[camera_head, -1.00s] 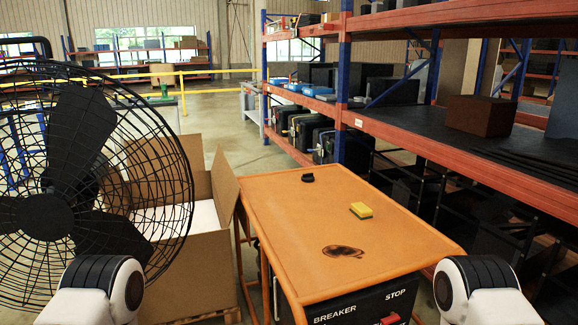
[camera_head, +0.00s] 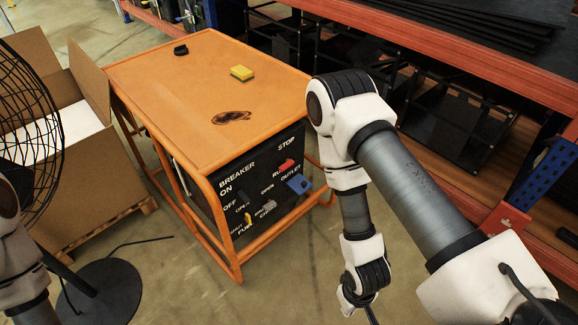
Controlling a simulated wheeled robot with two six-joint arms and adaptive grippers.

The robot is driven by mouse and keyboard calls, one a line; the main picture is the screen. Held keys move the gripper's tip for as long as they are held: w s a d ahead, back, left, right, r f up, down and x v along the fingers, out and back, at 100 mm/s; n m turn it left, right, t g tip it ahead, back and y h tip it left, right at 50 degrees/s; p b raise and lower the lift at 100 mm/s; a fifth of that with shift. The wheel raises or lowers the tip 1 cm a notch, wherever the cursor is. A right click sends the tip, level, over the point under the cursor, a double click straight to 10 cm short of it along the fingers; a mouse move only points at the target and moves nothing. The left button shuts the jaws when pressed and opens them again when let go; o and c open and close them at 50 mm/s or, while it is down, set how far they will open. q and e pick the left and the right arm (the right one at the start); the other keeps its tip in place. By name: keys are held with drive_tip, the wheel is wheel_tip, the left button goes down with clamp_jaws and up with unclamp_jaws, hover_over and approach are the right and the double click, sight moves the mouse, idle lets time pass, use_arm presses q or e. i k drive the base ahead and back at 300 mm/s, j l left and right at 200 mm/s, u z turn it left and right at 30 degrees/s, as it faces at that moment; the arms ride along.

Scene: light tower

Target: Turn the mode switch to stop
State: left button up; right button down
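The black control panel (camera_head: 222,187) is on the front end of an orange-framed unit. A red switch handle (camera_head: 286,165) sits just under the STOP label and beside a partly covered label starting "RU"; I take it as the mode switch, but its exact setting is hard to read. A blue part (camera_head: 298,184) is below it by the OUTLET label, and a small yellow part (camera_head: 248,219) is lower left. My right arm hangs right of the panel, apart from it; its gripper end (camera_head: 362,302) is small and partly cut off by the bottom edge. My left gripper is outside the picture.
The orange tabletop (camera_head: 190,85) carries a yellow sponge (camera_head: 241,73) and a black object (camera_head: 181,50). An open cardboard box (camera_head: 108,175) and a black fan (camera_head: 28,130) stand left. Shelving (camera_head: 470,68) is close on the right. The floor before the panel is clear.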

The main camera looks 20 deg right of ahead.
sight(289, 163)
drive_tip(key=l, duration=1.55)
drive_tip(key=k+l+u, duration=0.15)
drive_tip(key=l, duration=1.45)
